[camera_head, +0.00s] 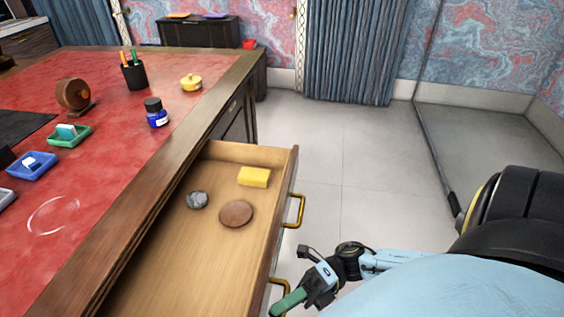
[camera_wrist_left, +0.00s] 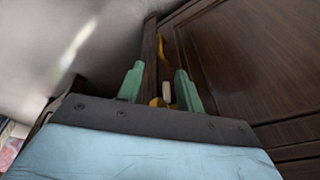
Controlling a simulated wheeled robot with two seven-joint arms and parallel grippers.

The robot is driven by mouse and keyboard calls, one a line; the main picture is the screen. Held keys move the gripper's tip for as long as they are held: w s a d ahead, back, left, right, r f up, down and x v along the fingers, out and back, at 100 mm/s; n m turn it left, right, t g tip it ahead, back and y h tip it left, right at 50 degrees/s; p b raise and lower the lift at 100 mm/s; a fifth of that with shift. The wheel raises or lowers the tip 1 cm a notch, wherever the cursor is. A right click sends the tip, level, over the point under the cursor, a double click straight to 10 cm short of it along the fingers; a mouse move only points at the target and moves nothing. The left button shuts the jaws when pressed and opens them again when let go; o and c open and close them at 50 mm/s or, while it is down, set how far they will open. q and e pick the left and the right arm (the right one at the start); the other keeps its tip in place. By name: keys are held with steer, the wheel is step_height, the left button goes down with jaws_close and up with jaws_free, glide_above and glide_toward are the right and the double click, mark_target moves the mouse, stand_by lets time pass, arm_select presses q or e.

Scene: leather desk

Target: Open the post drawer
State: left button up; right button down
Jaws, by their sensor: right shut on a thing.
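The wooden drawer (camera_head: 160,272) is pulled well out of the desk's side. A grey stone (camera_head: 197,200), a brown disc (camera_head: 236,214) and a yellow block (camera_head: 254,177) lie inside. Its front carries a far brass handle (camera_head: 296,212) and a near brass handle (camera_head: 278,287). My right gripper (camera_head: 288,302), with green fingers, is shut on the near handle, which it partly hides. My left gripper (camera_wrist_left: 160,82) shows only in the left wrist view. Its green fingers are apart, with dark wood and brass pieces seen between and beyond them.
The red-topped desk (camera_head: 120,200) holds an ink bottle (camera_head: 156,113), a pen cup (camera_head: 133,73), a yellow pot (camera_head: 191,83) and small trays (camera_head: 69,136). Grey floor (camera_head: 345,170) beyond the drawer front is clear. A dark cabinet (camera_head: 200,31) stands at the back.

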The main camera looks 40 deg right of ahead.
steer(key=c, duration=1.5)
jaws_free()
steer(key=shift+d, duration=0.1)
arm_select(q)
steer(key=shift+w+d+r+b, duration=0.1)
steer(key=shift+d+r+b, duration=0.05)
steer(key=shift+r, duration=0.3)
steer(key=shift+w+d+r+b, duration=0.1)
steer(key=shift+d+r+b, duration=0.05)
steer(key=shift+r, duration=0.3)
arm_select(e)
steer(key=shift+s+d+f, duration=0.3)
steer(key=shift+d, duration=1.85)
steer(key=shift+s+d+f, duration=0.25)
steer(key=shift+d+f, duration=0.05)
steer(key=shift+d, duration=1.9)
steer(key=shift+s+d+f, duration=0.3)
steer(key=shift+d, duration=1.85)
arm_select(q)
steer(key=shift+s+f, duration=0.1)
steer(key=shift+s, duration=0.05)
